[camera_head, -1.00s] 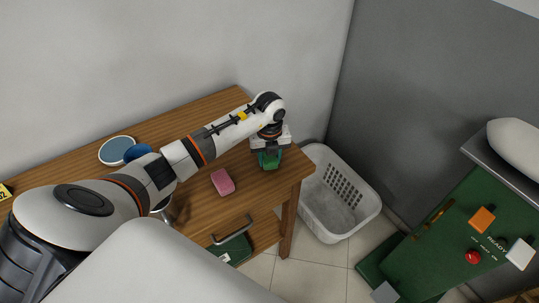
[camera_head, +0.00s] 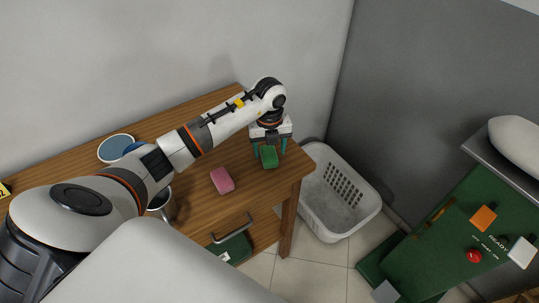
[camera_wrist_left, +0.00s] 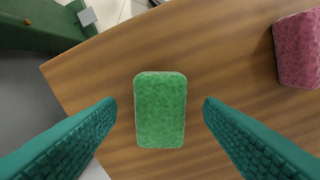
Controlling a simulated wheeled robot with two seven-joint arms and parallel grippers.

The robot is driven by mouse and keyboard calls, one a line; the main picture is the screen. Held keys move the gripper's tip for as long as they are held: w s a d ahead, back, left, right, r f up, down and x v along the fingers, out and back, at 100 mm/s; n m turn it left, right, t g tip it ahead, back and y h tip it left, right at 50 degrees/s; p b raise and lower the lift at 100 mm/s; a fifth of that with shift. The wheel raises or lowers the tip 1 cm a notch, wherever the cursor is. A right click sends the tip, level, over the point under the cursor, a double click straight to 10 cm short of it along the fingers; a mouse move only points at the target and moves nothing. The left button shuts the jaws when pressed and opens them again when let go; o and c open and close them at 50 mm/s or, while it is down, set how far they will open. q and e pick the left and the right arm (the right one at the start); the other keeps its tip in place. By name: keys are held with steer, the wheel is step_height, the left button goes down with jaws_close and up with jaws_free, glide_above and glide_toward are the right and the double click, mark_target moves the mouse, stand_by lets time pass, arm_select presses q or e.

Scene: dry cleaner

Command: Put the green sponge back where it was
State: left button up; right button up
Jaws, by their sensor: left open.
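The green sponge (camera_head: 269,157) lies flat on the wooden table (camera_head: 205,205) near its right end. My left gripper (camera_head: 270,150) is open just above it. In the left wrist view the green sponge (camera_wrist_left: 160,110) lies between the two teal fingers (camera_wrist_left: 160,118), with a gap on each side. The pink sponge (camera_head: 222,180) lies on the table to the left of the green one in the head view; part of it also shows in the left wrist view (camera_wrist_left: 298,50). My right gripper is not in view.
A white laundry basket (camera_head: 338,195) stands on the floor right of the table. A metal cup (camera_head: 160,203) and a round blue-topped item (camera_head: 115,148) are on the table, partly behind my arm. A green machine with buttons (camera_head: 450,235) is at the right.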

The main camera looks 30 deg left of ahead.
mark_target(269, 155)
arm_select(q)
step_height(269, 155, up, 9)
steer(key=b, duration=0.1)
steer(key=shift+b, duration=0.3)
steer(key=shift+f, duration=0.15)
